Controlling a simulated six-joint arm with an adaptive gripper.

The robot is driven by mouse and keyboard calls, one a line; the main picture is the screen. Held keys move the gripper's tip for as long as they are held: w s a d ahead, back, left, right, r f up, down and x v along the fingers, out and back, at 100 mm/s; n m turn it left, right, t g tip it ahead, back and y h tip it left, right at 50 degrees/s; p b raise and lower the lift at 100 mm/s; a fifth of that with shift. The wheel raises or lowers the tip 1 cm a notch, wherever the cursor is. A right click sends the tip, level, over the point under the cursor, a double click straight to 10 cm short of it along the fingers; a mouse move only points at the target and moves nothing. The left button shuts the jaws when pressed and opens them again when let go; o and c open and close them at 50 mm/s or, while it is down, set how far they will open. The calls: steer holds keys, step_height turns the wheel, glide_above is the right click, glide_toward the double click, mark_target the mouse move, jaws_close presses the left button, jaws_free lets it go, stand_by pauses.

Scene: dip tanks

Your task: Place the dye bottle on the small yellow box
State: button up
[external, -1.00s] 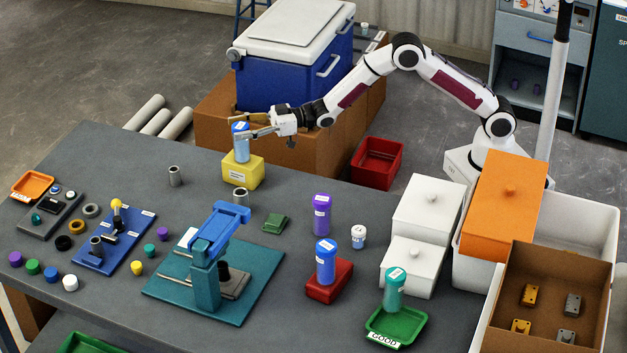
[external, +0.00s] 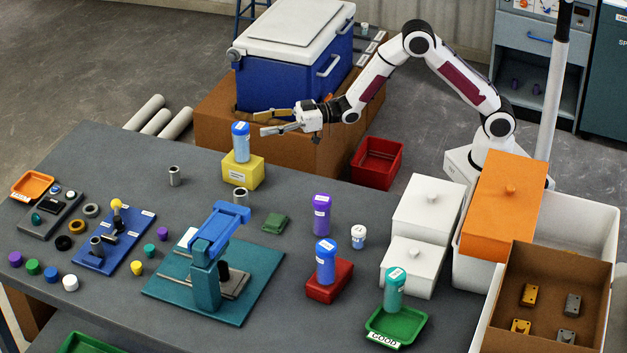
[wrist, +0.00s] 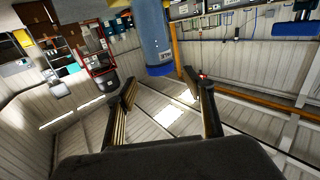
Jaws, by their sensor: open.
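A light blue bottle with a darker blue cap and a white label (external: 241,143) stands upright on the small yellow box (external: 243,172) near the back edge of the table. My gripper (external: 262,122) is open and empty, just right of the bottle and apart from it, at about the height of its cap. In the wrist view the bottle (wrist: 154,35) shows at the top, beyond the open fingers (wrist: 158,76). The yellow box is not visible there.
A grey ring (external: 240,197) and a grey tube (external: 175,176) stand near the box. A purple bottle (external: 321,214), a blue bottle (external: 326,262) on a red block and a teal bottle (external: 394,290) stand further right. A blue cooler (external: 285,80) is behind my gripper.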

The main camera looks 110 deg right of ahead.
steer(key=shift+s+a, duration=0.15)
steer(key=shift+s, duration=0.8)
steer(key=shift+s+a, duration=0.1)
steer(key=shift+s, duration=0.85)
steer(key=s+a+r+g, duration=0.35)
steer(key=s+a, duration=0.25)
steer(key=s, duration=0.2)
steer(key=s+a+r+g, duration=0.3)
steer(key=s+a+r, duration=0.2)
steer(key=s+a, duration=0.2)
steer(key=s+a+f+g+y, duration=0.1)
steer(key=s+a+g, duration=0.2)
steer(key=s, duration=1.1)
steer(key=s+a+f+n+g, duration=0.1)
steer(key=s+a+f+g, duration=0.1)
steer(key=s+a, duration=0.6)
steer(key=s+g, duration=0.1)
steer(key=s, duration=0.6)
steer(key=shift+s+f+y, duration=0.2)
steer(key=shift+s+y, duration=0.05)
steer(key=shift+y, duration=0.15)
